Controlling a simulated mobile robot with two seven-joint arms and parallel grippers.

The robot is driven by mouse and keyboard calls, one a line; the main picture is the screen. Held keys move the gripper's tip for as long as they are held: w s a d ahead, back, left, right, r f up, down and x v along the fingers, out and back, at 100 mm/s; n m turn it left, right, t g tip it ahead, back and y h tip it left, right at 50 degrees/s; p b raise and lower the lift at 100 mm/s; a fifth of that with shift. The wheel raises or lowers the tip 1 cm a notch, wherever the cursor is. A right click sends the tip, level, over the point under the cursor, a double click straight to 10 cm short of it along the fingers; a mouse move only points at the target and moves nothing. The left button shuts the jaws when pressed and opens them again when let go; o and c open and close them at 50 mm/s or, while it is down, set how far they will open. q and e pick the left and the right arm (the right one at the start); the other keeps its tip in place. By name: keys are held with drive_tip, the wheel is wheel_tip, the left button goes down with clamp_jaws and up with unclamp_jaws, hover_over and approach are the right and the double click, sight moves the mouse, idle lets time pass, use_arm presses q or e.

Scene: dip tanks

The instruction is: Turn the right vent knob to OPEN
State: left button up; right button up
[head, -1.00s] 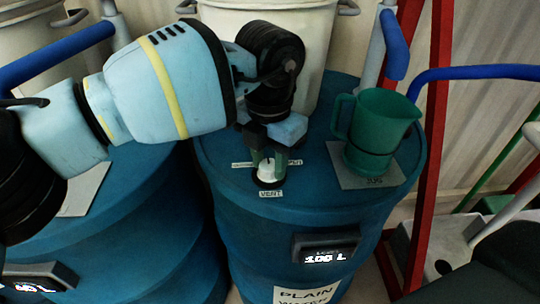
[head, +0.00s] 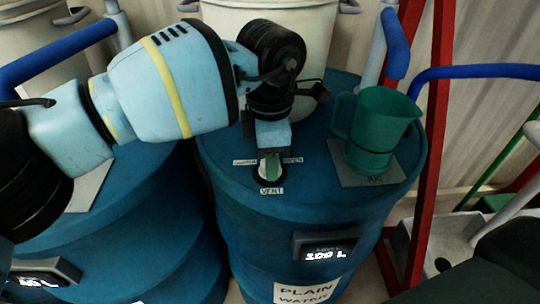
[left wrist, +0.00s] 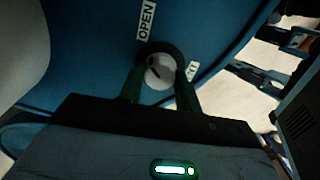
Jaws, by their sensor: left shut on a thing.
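The white vent knob (head: 262,173) sits in a dark collar on top of the blue drum, behind a VENT label (head: 271,191). An OPEN label (head: 293,160) is to its right and another small label (head: 244,162) to its left. My left gripper (head: 271,166) points down and is shut on the knob, its green fingers hiding much of it. In the left wrist view the knob (left wrist: 158,71) is between the two fingers (left wrist: 158,84), with a dark mark on its face. The OPEN label (left wrist: 146,20) shows beyond it. My right gripper is not in view.
A green jug (head: 376,130) stands on a grey pad (head: 350,177) right of the knob. A white bucket (head: 312,45) is behind. Another blue drum (head: 150,215) is at left. A red frame (head: 437,100) and blue-padded rails (head: 480,73) are at right.

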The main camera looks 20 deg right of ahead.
use_arm(q)
drive_tip(key=shift+f+m, duration=0.1)
drive_tip(key=shift+m, duration=0.3)
drive_tip(key=o, duration=1)
drive_tip(key=shift+r, duration=3.95)
drive_tip(key=shift+s+f, duration=0.1)
